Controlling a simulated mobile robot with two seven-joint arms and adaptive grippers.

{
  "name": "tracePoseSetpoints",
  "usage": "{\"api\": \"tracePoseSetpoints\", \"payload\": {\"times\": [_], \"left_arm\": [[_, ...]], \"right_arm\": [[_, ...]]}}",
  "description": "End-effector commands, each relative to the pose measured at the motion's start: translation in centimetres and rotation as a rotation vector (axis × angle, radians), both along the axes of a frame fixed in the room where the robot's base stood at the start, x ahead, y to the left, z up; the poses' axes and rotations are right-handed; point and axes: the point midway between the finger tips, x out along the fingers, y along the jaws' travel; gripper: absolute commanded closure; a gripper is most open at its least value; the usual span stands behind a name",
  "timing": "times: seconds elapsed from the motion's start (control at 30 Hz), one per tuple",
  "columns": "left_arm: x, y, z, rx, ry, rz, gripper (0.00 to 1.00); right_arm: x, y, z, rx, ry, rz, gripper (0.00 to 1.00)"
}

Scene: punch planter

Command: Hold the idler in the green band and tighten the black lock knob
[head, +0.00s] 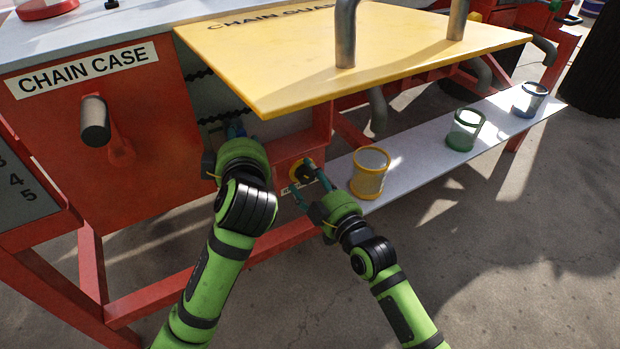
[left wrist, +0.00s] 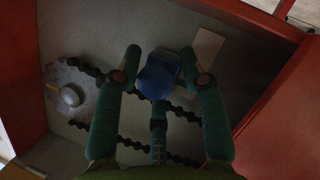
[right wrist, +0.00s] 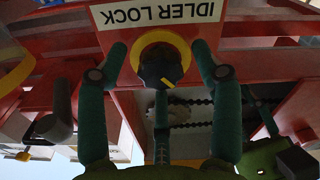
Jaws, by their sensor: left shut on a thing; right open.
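The idler's blue knob (left wrist: 158,78) is between the fingers of my left gripper (left wrist: 160,60), inside the shaded chain case. The gripper is shut on it; in the head view my left gripper (head: 235,130) reaches in under the yellow guard. A pale plate (left wrist: 207,48) is just beyond the knob; no green band can be made out. The black lock knob (right wrist: 160,68) sits on a yellow ring (right wrist: 162,45) below the upside-down IDLER LOCK label. My right gripper (right wrist: 160,52) is open, one finger on each side of the knob; contact cannot be told.
The red chain case panel (head: 140,170) is at the left. A chain (left wrist: 175,155) and a round sprocket (left wrist: 70,95) lie near my left fingers. Yellow (head: 369,178), green (head: 464,130) and blue (head: 529,100) cups stand on the shelf at right.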

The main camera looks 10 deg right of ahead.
Motion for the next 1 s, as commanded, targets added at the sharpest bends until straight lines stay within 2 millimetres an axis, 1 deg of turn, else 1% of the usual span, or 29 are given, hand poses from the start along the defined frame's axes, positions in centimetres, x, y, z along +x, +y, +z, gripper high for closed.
{"api": "tracePoseSetpoints", "payload": {"times": [0.1, 0.3, 0.33, 0.37, 0.4, 0.43, 0.47, 0.77, 1.0], "left_arm": [[0.02, -0.02, 0.04, -0.001, -0.001, 0.000, 0.96], [0.03, -0.02, 0.05, -0.001, -0.001, 0.000, 0.96], [0.03, -0.02, 0.05, -0.001, -0.001, 0.000, 0.96], [0.03, -0.02, 0.05, -0.001, -0.001, 0.000, 0.96], [0.03, -0.02, 0.05, -0.001, -0.001, 0.000, 0.96], [0.03, -0.02, 0.05, -0.001, -0.001, 0.000, 0.96], [0.03, -0.02, 0.05, -0.001, -0.001, 0.000, 0.96], [0.02, -0.02, 0.06, -0.001, -0.002, -0.001, 0.96], [0.02, -0.03, 0.05, -0.001, -0.002, -0.001, 0.96]], "right_arm": [[0.30, 0.16, 0.04, 0.001, 0.000, 0.000, 0.34], [0.29, 0.15, 0.03, 0.001, 0.000, 0.000, 0.34], [0.29, 0.14, 0.03, 0.001, 0.000, 0.000, 0.42], [0.29, 0.14, 0.02, 0.001, 0.000, 0.000, 0.54], [0.28, 0.13, 0.03, 0.001, 0.000, 0.000, 0.70], [0.28, 0.13, 0.02, 0.001, 0.000, 0.000, 0.82], [0.28, 0.13, 0.02, 0.001, 0.000, 0.000, 0.90], [0.28, 0.10, -0.05, 0.011, 0.005, 0.000, 0.90], [0.28, 0.10, -0.09, 0.092, 0.041, -0.001, 0.90]]}}
